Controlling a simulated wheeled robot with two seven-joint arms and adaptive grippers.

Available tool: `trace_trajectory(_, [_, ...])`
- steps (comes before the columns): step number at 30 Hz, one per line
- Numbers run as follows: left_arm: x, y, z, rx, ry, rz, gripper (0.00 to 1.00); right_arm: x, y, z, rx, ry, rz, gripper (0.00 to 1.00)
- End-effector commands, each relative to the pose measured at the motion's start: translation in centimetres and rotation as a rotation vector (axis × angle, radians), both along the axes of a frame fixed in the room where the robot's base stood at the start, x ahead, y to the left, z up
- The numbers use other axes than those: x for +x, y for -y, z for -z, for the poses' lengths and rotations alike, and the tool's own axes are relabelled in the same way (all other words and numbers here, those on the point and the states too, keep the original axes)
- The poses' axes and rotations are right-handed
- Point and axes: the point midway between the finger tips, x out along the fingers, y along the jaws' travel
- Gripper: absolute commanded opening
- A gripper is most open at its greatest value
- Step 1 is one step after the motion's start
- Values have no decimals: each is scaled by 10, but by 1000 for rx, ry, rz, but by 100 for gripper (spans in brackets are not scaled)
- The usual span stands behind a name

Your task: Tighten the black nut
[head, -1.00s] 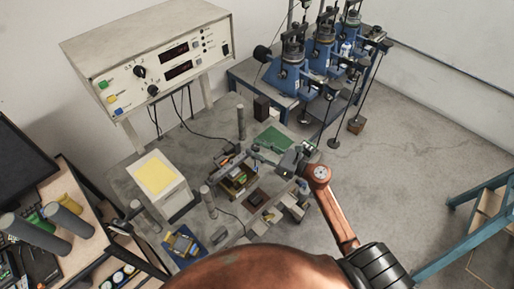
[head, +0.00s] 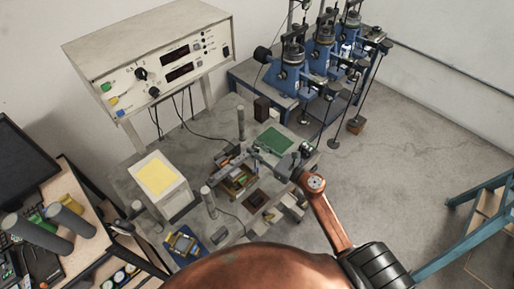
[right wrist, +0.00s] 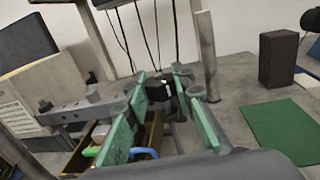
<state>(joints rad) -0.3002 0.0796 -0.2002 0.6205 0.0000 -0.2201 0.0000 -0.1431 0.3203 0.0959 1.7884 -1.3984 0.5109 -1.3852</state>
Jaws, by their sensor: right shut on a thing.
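The black nut (right wrist: 157,91) shows in the right wrist view between the green-padded fingers of my right gripper (right wrist: 162,82). The gripper is shut on it; the finger pads stand on either side. A grey metal bar (right wrist: 78,112) with holes lies just left of the nut. In the head view my right gripper (head: 262,150) reaches in from the right over the grey bench, and the nut is too small to make out there. Whether the nut sits flush cannot be told. My left gripper is not in view.
A green mat (head: 275,140) lies beyond the gripper, and a small black block (head: 262,107) stands near it. A wooden tray (head: 240,183) with tools is below the fingers. Grey posts (head: 241,123) rise from the bench.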

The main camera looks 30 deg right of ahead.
Motion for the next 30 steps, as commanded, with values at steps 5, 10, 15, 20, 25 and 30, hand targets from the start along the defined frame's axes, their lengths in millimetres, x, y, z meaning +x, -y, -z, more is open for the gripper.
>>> trace_trajectory(5, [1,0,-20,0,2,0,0,-1,-2,-5,3,-1,154,0])
trace_trajectory(10, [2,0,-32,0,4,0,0,-1,-1,-3,2,-1,275,0])
trace_trajectory(15, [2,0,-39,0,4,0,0,-1,-2,-3,1,0,344,0])
trace_trajectory(20, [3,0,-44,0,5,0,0,-1,-2,-2,5,0,397,0])
trace_trajectory(25, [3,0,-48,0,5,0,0,-1,-2,-1,3,-1,443,0])
trace_trajectory(30, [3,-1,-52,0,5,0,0,0,-3,-2,-1,0,490,0])
